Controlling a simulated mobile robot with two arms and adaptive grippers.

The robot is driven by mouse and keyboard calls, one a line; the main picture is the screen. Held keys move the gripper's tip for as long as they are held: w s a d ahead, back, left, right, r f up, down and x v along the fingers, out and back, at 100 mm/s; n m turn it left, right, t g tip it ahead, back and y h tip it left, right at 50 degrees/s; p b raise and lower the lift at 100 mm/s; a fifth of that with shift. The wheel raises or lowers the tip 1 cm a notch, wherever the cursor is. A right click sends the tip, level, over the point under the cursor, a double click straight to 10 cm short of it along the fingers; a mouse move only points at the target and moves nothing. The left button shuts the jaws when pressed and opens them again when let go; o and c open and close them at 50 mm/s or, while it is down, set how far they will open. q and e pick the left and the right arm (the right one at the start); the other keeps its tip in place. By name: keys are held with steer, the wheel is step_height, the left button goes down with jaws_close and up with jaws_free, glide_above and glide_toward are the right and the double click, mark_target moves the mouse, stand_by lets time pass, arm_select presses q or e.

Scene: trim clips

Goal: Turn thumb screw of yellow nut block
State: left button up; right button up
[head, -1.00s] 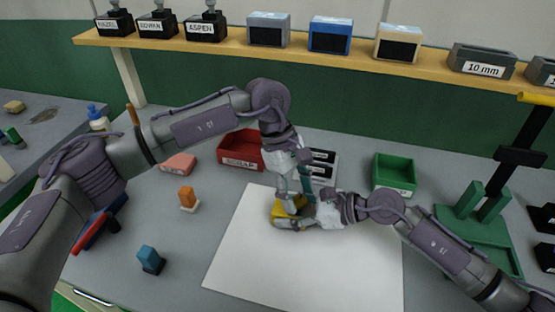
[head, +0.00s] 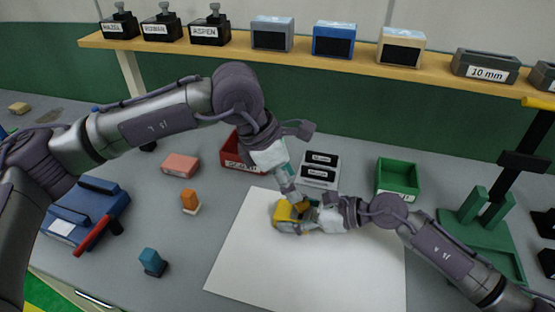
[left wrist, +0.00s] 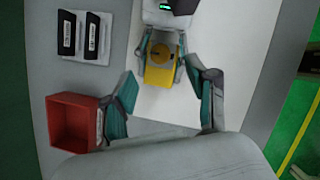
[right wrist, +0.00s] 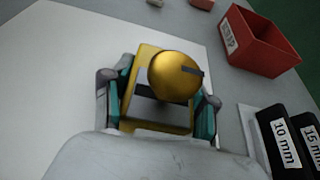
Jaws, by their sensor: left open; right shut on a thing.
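The yellow nut block (head: 287,213) is over the white sheet, held in my right gripper (head: 305,215). In the right wrist view the block (right wrist: 147,108) sits between the two teal fingers, with its round gold thumb screw (right wrist: 174,76) on top, facing the camera. A dark slot shows on the screw's edge. In the left wrist view the block (left wrist: 157,75) shows its round screw (left wrist: 160,53) beyond my left gripper (left wrist: 165,100). The left gripper is open, its fingers apart and empty, above and near the block. In the head view its fingertips partly hide the block.
A red bin (head: 240,152) stands behind the sheet, beside a grey tray of labelled dark pieces (head: 320,168). A green bin (head: 398,178) is at the back right. Orange (head: 190,200) and blue (head: 152,261) pieces stand left. The white sheet's front (head: 300,275) is clear.

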arm_select(q)
steer(key=shift+v, duration=2.75)
arm_select(e)
steer(key=o, duration=1.4)
